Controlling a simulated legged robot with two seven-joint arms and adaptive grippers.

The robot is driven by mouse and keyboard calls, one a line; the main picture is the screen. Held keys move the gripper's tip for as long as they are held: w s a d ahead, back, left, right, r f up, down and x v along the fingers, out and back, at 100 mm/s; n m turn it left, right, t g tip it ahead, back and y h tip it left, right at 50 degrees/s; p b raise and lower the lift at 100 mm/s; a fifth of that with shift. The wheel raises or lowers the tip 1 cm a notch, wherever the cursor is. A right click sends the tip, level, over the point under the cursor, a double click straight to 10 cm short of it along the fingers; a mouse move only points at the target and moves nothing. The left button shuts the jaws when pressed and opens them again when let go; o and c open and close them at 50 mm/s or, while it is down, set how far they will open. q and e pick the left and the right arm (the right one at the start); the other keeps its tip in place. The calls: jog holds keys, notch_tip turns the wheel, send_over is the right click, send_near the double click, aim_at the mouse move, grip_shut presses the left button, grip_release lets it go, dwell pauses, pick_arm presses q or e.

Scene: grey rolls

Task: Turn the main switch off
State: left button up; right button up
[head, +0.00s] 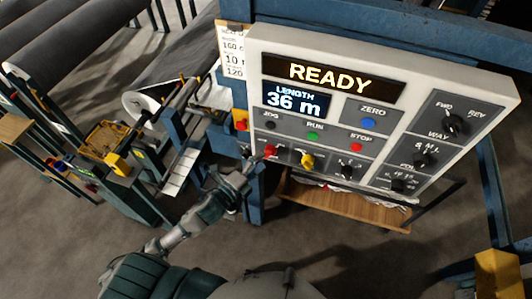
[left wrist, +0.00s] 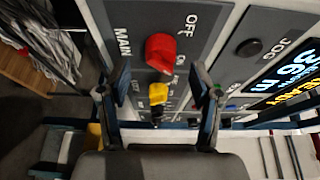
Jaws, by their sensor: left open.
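The main switch is a red knob (left wrist: 160,52) on a dark plate (left wrist: 198,38) with the words MAIN and OFF in the left wrist view. In the head view the red knob (head: 270,151) is at the lower left of the white control panel (head: 400,48). The panel's displays are lit and read READY and LENGTH 36 m. My left gripper (head: 250,164) is open near the knob. In the left wrist view its two fingers (left wrist: 160,82) stand apart, with the red knob just beyond the gap, apparently not gripped. I cannot tell the knob's exact setting. My right gripper is out of view.
A yellow knob (head: 307,160) is close beside the red one. Blue, green and red buttons and several black knobs share the panel. A red button on a yellow box (head: 240,121) is at its left edge. A wooden shelf (head: 340,206) is below.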

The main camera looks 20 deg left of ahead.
aim_at(266, 157)
pick_arm(q)
jog(key=shift+p+x, duration=0.3)
jog(key=shift+x, duration=1.6)
jog(key=shift+a, duration=0.15)
jog(key=c, duration=1.1)
jog(key=shift+s+f, duration=0.1)
jog(key=shift+c, duration=0.2)
